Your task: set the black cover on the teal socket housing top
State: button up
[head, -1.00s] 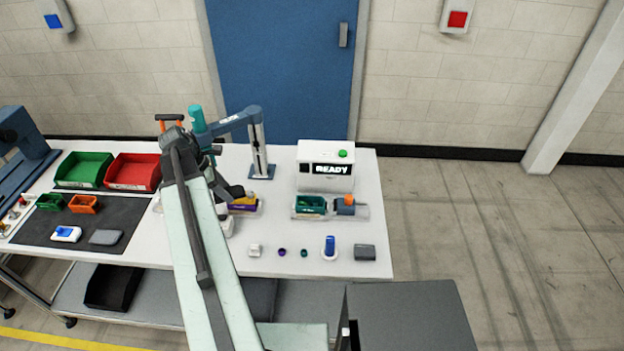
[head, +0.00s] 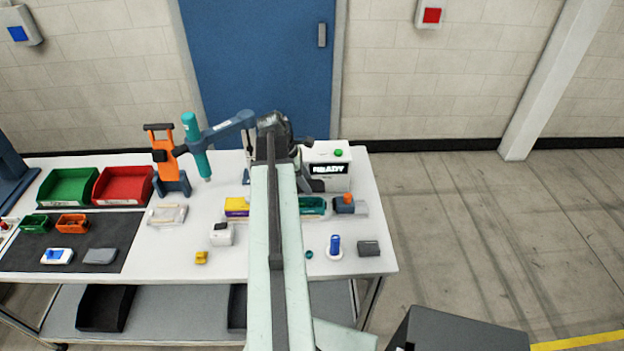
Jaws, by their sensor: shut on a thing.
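The teal socket housing (head: 314,207) sits on the white table in front of the READY box, its left part hidden behind my arm. My gripper (head: 312,184) is above and just behind the housing in the head view, mostly hidden by my own arm links. It is shut on a piece I take to be the black cover. The cover cannot be told apart from the dark fingers, and a gap to the housing cannot be judged.
The white READY box (head: 327,174) stands right behind the housing. A grey block with an orange top (head: 347,204) is beside it at right. A blue-topped piece (head: 335,246) and dark grey block (head: 368,248) lie in front. A teal tool on an arm (head: 196,148) hangs left.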

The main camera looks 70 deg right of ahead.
jog(key=shift+a+r, duration=0.2)
jog(key=shift+a, duration=0.05)
jog(key=shift+s+r+p, duration=0.15)
jog(key=shift+r+p, duration=0.45)
jog(key=shift+p, duration=0.2)
notch_tip(320, 180, down, 7)
jog(key=b, duration=0.6)
jog(key=shift+r+b, duration=0.2)
jog(key=shift+b, duration=0.15)
jog(key=shift+f+b, duration=0.75)
jog(key=o, duration=1.4)
jog(key=p+v, duration=0.7)
jog(key=v, duration=0.1)
jog(key=shift+r+p, duration=0.1)
jog(key=shift+p, duration=0.2)
